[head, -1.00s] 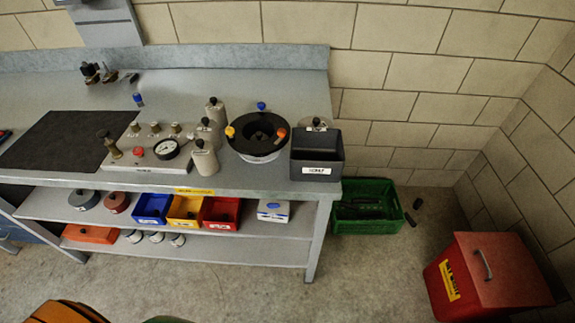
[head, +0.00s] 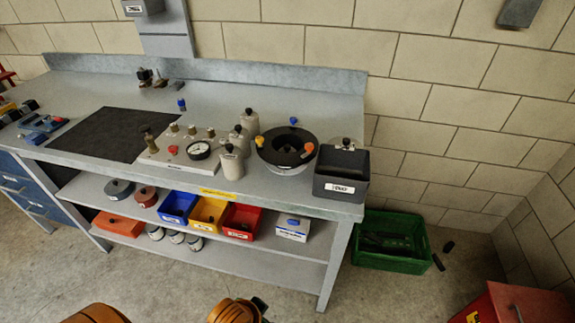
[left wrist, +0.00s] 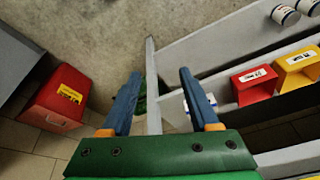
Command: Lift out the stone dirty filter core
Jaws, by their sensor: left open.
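Several stone-coloured canisters with dark knobs stand on the bench around a pale gauge panel (head: 180,150); one is the front canister (head: 231,163), another the back canister (head: 250,124). To their right sits a round black housing (head: 270,152) with a pale lower body, a dark knob in its middle and blue, yellow and orange knobs around its rim. I cannot tell whether a filter core is inside it. My left gripper (left wrist: 155,100) has its blue fingers apart with nothing held, away from the bench top. My right gripper is not in view.
A black labelled bin (head: 341,187) stands at the bench's right end. Below are blue, yellow and red bins (head: 241,221) on a shelf. A green crate (head: 390,262) and a red lidded box (head: 520,305) stand on the floor. A dark mat (head: 98,134) lies left.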

